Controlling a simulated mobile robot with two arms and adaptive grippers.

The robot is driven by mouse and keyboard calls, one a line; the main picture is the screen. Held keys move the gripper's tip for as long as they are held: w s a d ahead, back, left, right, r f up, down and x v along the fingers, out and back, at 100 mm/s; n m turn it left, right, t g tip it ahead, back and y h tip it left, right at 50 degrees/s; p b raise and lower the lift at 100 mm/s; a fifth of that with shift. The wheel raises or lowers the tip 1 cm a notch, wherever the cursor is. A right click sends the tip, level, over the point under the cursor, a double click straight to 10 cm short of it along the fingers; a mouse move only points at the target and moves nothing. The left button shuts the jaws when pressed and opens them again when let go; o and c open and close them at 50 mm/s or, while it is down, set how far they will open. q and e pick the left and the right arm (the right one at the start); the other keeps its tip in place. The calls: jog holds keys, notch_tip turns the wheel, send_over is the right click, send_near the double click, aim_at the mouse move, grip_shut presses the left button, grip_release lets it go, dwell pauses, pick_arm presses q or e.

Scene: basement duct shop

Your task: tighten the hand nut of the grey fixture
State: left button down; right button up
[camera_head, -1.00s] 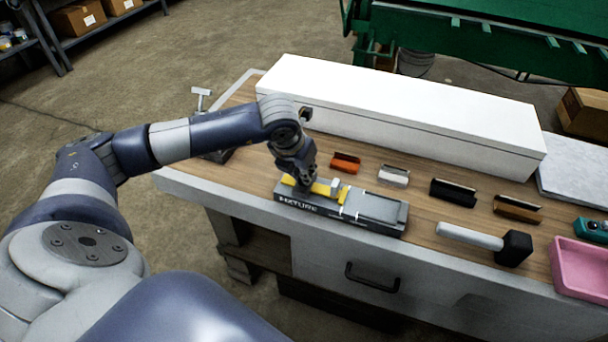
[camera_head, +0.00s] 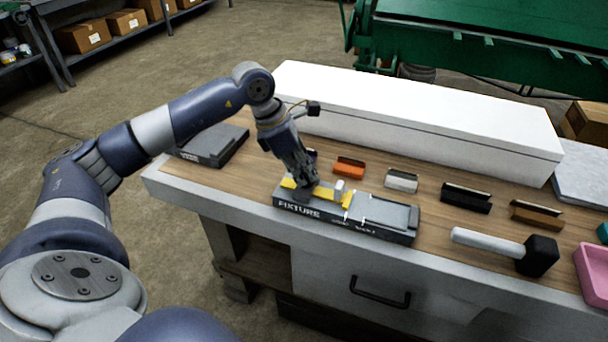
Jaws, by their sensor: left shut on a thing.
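The grey fixture (camera_head: 385,215) lies at the front edge of the workbench, with "FIXTURE" lettered on its dark front side. Yellow parts (camera_head: 347,200) and a small white block (camera_head: 339,187) sit on its left half. My left gripper (camera_head: 303,193) points down over the left end of the fixture, among the yellow parts. It is shut on the hand nut, which its fingers hide from view. My right gripper is not in view.
Coloured channel pieces, orange (camera_head: 349,166), white (camera_head: 401,180), black (camera_head: 466,197) and brown (camera_head: 537,215), stand behind and right of the fixture. A mallet (camera_head: 505,248) and pink tray (camera_head: 594,272) lie right. A long white box (camera_head: 410,120) runs behind. Another dark block (camera_head: 212,145) lies left.

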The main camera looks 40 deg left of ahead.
pick_arm(q)
jog(key=m+g, duration=0.1)
jog(key=m, duration=0.1)
jog(key=m+h, duration=0.1)
jog(key=m, duration=0.2)
jog(key=shift+w+a+g+b, duration=0.1)
jog(key=shift+w+g+b, duration=0.05)
jog(key=shift+g+b, duration=0.2)
jog(key=shift+m, duration=0.4)
jog(key=c, duration=1.7)
grip_release()
jog(key=v, duration=1.2)
jog(key=shift+w, duration=0.15)
jog(key=shift+f, duration=0.1)
